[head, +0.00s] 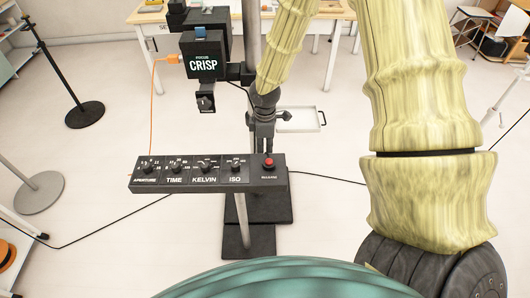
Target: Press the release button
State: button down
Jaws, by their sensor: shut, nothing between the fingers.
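A black control panel (209,184) is mounted on a stand. It carries knobs labelled APERTURE, TIME, KELVIN and ISO. The red release button (268,163) sits at the panel's right end, with a small label below it that is too small to read surely. My gripper (265,140) is dark and hangs from the yellow arm, shut and empty. In the picture its tip is just above the red button. I cannot tell how far apart they are or whether they touch. The dark stand behind makes the fingers hard to make out.
A black camera box marked CRISP (204,62) with an orange cable is fixed to the stand, left of my gripper. A tray (300,120) lies behind. A black stand base (85,114) is at the left. Tables stand at the back; open floor lies between.

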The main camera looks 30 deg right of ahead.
notch_tip(320, 180, up, 7)
jog(key=b, duration=0.2)
dwell(0.4)
jog(key=shift+f, duration=0.15)
dwell(0.6)
jog(key=s+a+f+m, duration=0.1)
jog(key=s+a+f, duration=0.1)
jog(key=f, duration=0.2)
jog(key=s+a+f+m+y+b, duration=0.1)
jog(key=s+a+f, duration=0.1)
jog(key=f, duration=0.3)
jog(key=s+a+f+m+b, duration=0.1)
jog(key=s+a+f, duration=0.1)
jog(key=a+f, duration=0.1)
jog(key=shift+s+a+f, duration=0.1)
jog(key=shift+f, duration=0.8)
jog(key=s+a+f+m+b, duration=0.2)
jog(key=s+f+m, duration=0.2)
jog(key=s+f, duration=0.7)
jog(key=s+a+f+m+h+b, duration=0.1)
jog(key=s+a+f+m+b, duration=0.2)
jog(key=s+f, duration=0.8)
jog(key=shift+s+a+f+m+b, duration=0.15)
jog(key=shift+s+a+m+b, duration=0.2)
jog(key=shift+s+m, duration=0.55)
jog(key=shift+w, duration=0.25)
